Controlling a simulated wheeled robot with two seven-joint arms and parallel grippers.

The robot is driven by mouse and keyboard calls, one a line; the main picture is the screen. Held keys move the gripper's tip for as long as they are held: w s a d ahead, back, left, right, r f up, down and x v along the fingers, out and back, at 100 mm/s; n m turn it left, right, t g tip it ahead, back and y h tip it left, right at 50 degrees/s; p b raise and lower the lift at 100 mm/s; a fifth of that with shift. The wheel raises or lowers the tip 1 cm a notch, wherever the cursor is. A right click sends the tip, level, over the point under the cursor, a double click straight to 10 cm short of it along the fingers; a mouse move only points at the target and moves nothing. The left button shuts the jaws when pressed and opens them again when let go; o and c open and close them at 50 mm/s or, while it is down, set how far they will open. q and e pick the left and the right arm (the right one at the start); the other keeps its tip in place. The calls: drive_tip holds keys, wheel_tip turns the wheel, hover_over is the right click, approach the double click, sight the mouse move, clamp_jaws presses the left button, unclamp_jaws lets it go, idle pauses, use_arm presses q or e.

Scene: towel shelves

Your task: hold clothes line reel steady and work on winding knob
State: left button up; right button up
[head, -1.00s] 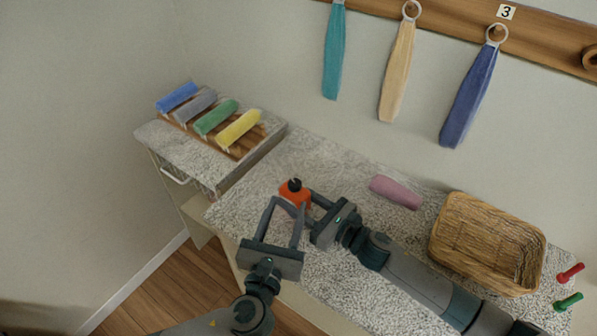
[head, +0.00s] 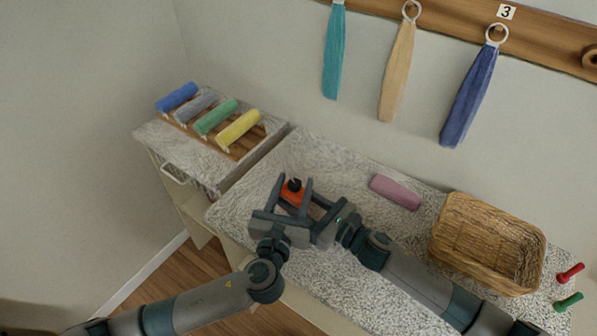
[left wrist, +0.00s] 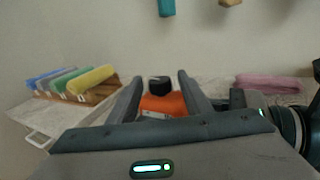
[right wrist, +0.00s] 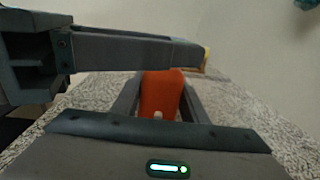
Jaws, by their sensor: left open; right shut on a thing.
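The clothes line reel is an orange body (head: 290,194) with a black winding knob (head: 295,184) on top, standing on the speckled counter. My right gripper (right wrist: 158,95) is shut on the orange body from the right. My left gripper (head: 293,186) is open, with its fingers on either side of the reel near the knob. In the left wrist view the black knob (left wrist: 159,83) shows between the open fingers, above the orange body (left wrist: 163,104). Whether the left fingers touch the knob is not clear. The left fingers and palm hide part of the reel.
A rolled pink towel (head: 396,192) lies to the right of the reel. A wicker basket (head: 437,243) stands further right, near red (head: 570,272) and green (head: 568,302) pegs. Rolled towels lie on a wooden rack (head: 250,148) at left. Towels hang from the wall rail.

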sight(296, 179)
use_arm(q)
drive_tip(key=shift+x, duration=2.4)
drive_tip(key=shift+c, duration=0.7)
drive_tip(key=c, duration=0.9)
